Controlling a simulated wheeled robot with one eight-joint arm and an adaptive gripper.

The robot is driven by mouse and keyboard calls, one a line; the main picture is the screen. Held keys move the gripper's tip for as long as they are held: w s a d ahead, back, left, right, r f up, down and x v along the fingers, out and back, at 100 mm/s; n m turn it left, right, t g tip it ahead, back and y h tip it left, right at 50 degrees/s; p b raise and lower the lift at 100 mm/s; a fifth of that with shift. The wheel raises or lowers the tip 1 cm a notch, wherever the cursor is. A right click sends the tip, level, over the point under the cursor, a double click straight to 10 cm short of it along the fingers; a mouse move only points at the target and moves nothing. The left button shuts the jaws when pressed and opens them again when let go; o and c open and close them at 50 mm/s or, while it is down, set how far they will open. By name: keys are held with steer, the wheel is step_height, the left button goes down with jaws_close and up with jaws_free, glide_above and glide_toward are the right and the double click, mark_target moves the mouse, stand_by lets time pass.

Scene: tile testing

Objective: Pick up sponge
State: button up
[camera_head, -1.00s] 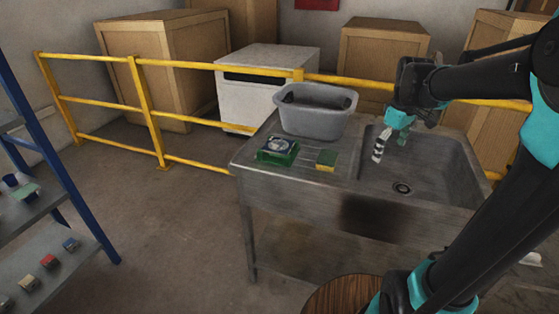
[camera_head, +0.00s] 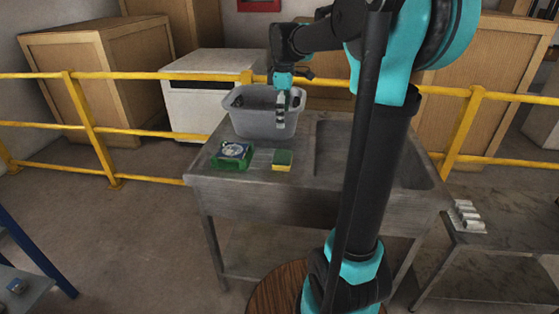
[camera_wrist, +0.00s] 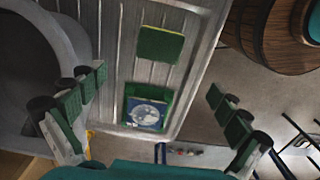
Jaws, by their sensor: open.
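The sponge (camera_head: 282,160), green on top with a yellow lower layer, lies flat on the ridged drainboard of the metal sink unit. In the wrist view its green face (camera_wrist: 160,44) shows near the top, beyond the space between my fingers. My gripper (camera_head: 281,120) is open and empty, pointing down in front of the grey tub in the head view, above and behind the sponge. In the wrist view the two fingers (camera_wrist: 156,112) stand wide apart, one on each side. Nothing hides the sponge.
A grey plastic tub (camera_head: 250,122) stands at the back of the drainboard. The sink basin is to the right, partly behind my arm. A yellow railing (camera_head: 130,124) runs behind.

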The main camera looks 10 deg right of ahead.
mark_target(283, 156)
step_height(283, 156, down, 16)
steer(key=shift+r, duration=0.25)
stand_by(0.4)
steer(key=shift+c, duration=0.6)
steer(key=c, duration=0.6)
